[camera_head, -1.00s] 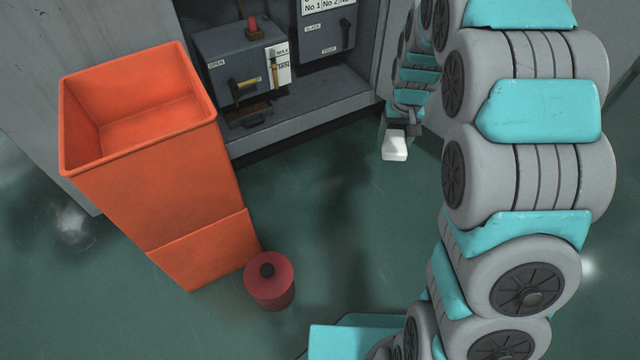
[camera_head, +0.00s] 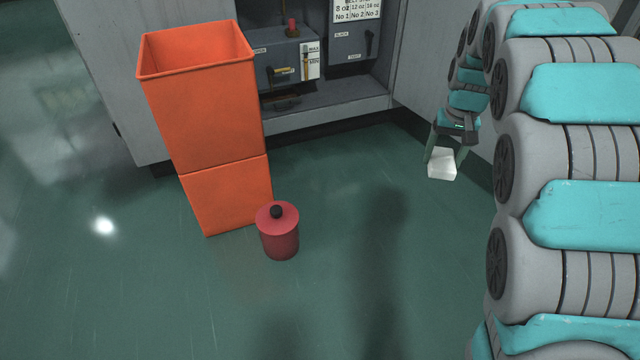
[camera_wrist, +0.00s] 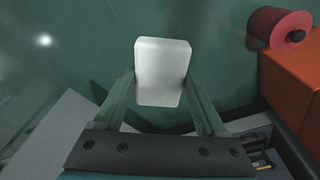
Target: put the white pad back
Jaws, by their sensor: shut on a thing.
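The white pad (camera_head: 442,164) is a small white block with rounded edges. My gripper (camera_head: 444,160) is shut on it and holds it at the right of the head view, in front of the grey cabinet. In the wrist view the pad (camera_wrist: 162,72) sits between the two green fingers of my gripper (camera_wrist: 162,88). Green floor shows beyond it. The pad appears to hang clear of the floor, though its height is hard to tell.
A tall orange bin (camera_head: 215,130) stands left of centre. A red canister with a black knob (camera_head: 279,236) stands on the floor beside it. The open grey cabinet holds a control box (camera_head: 285,62), a lever and a size label (camera_head: 357,10). The floor (camera_head: 340,250) in the middle is clear.

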